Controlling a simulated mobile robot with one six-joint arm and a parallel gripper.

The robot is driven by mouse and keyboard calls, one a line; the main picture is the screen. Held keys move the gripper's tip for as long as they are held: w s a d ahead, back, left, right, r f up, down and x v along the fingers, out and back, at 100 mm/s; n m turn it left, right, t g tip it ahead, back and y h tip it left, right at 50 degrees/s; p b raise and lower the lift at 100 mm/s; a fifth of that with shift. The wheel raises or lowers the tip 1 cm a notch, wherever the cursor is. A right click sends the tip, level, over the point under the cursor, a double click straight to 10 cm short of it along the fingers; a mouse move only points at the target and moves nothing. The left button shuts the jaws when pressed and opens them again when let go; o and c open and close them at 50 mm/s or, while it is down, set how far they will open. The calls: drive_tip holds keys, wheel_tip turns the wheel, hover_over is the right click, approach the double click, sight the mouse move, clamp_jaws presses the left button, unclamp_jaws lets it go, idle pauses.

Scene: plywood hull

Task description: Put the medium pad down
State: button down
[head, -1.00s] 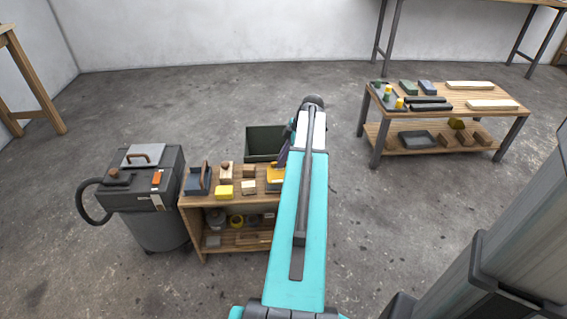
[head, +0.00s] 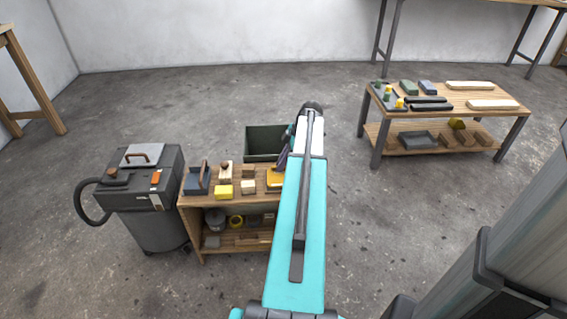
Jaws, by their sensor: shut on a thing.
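My gripper (head: 282,158) shows only in part, as a dark shape just left of my teal arm, over the right end of a small wooden bench (head: 232,203). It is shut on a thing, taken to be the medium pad. The pad itself is hidden or too small to make out behind my arm. A yellow item (head: 274,179) lies at the bench's right end, just below the gripper and partly covered by my arm. I cannot tell whether the gripper or its load touches the bench.
On the bench stand a blue-grey handled tool (head: 196,180), a knobbed block (head: 226,174), a yellow block (head: 224,193) and small wooden blocks (head: 248,187). A dark green bin (head: 263,142) stands behind. A grey vacuum (head: 152,190) is left; a loaded low table (head: 445,100) is right.

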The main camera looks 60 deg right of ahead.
drive_tip(key=shift+f, duration=0.15)
drive_tip(key=c, duration=1.8)
unclamp_jaws()
drive_tip(key=p+v, duration=0.2)
drive_tip(key=v, duration=1)
drive_tip(key=shift+p, duration=0.3)
